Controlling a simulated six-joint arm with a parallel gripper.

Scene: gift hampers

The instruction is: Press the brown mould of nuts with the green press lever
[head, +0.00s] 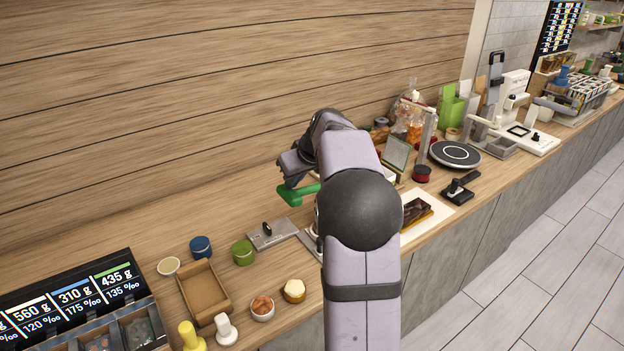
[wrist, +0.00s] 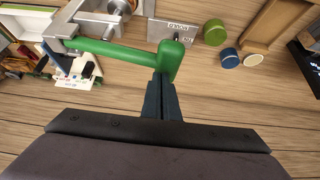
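The green press lever (head: 297,193) stands out to the left of my arm in the head view. In the wrist view the lever (wrist: 120,50) runs from a grey metal press (wrist: 88,27) to a thick green end. No brown mould of nuts is clearly seen; my arm hides much of the press.
A brown tray (head: 181,287), blue tin (head: 201,247), green tin (head: 243,252) and bowl of nuts (head: 262,308) stand at left. Right of my arm are a dark brown item (head: 413,213) on white paper and a round black plate (head: 455,154). A wooden wall stands behind.

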